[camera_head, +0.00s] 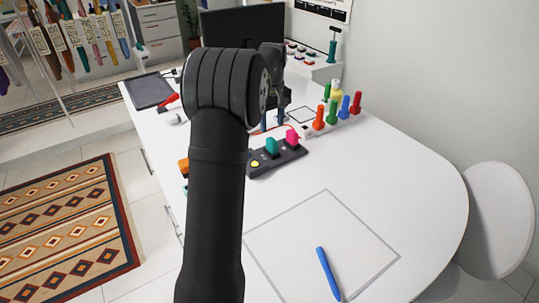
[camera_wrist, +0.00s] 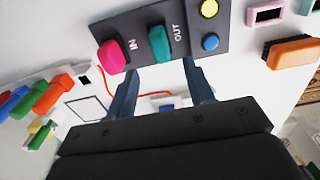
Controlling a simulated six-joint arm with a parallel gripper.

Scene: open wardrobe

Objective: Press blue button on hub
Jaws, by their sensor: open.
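The hub is a dark grey panel with IN and OUT labels, seen at the top of the wrist view (camera_wrist: 138,18) and on the white table in the head view (camera_head: 262,169). Its round blue button (camera_wrist: 210,42) sits at the right end in the wrist view, beside a yellow button (camera_wrist: 209,9). A pink plug (camera_wrist: 111,56) and a teal plug (camera_wrist: 159,44) stand on it. In the head view I cannot make out the blue button. My gripper (camera_wrist: 160,66) is open and empty, its fingertips near the hub's edge; the right finger is closest to the blue button.
Several coloured pegs (camera_head: 332,110) stand in a rack beyond the hub. A monitor (camera_head: 240,27) stands behind. A blue pen (camera_head: 327,273) lies on the clear table front.

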